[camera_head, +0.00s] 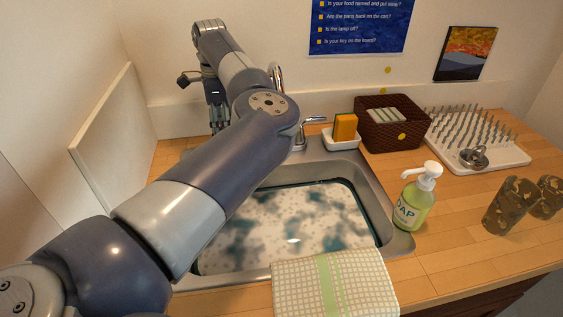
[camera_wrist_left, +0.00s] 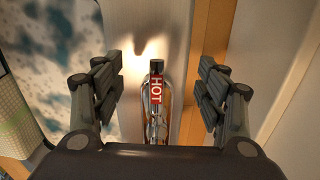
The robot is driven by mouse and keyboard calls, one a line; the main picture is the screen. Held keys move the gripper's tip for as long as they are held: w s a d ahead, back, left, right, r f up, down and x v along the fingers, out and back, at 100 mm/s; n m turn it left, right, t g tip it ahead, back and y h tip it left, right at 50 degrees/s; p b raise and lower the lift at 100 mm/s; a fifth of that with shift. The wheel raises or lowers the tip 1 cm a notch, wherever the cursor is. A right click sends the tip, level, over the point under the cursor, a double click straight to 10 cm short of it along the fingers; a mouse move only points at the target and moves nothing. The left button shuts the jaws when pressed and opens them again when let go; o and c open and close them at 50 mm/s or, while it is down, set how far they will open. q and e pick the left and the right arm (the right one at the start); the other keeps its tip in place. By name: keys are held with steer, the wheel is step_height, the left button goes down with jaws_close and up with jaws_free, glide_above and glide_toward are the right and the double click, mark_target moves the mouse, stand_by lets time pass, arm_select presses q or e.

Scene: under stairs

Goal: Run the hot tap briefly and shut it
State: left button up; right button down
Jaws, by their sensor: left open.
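The hot tap handle (camera_wrist_left: 157,95) is a metal lever with a red HOT label and a dark tip, seen from above in the left wrist view. My left gripper (camera_wrist_left: 159,82) is open around it, one finger to each side with gaps, touching neither side. In the head view my left gripper (camera_head: 217,112) points down behind the sink's back left, and my arm hides the hot handle. The other tap lever (camera_head: 313,120) shows right of my arm. The spout (camera_head: 276,75) is mostly hidden, so I cannot tell whether water runs. My right gripper is out of view.
The sink (camera_head: 375,205) holds foamy-looking water. A checked cloth (camera_head: 300,287) hangs over its front edge. A soap bottle (camera_head: 416,200), sponge (camera_head: 345,127) on a dish, brown basket (camera_head: 375,140) and drying rack (camera_head: 508,152) stand to the right. A pale panel (camera_head: 95,145) stands at left.

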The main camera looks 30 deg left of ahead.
arm_select(q)
step_height(320, 180, up, 7)
steer(key=p, duration=0.3)
steer(key=shift+f+p, duration=0.2)
steer(key=shift+p, duration=0.15)
steer(key=shift+f, duration=0.1)
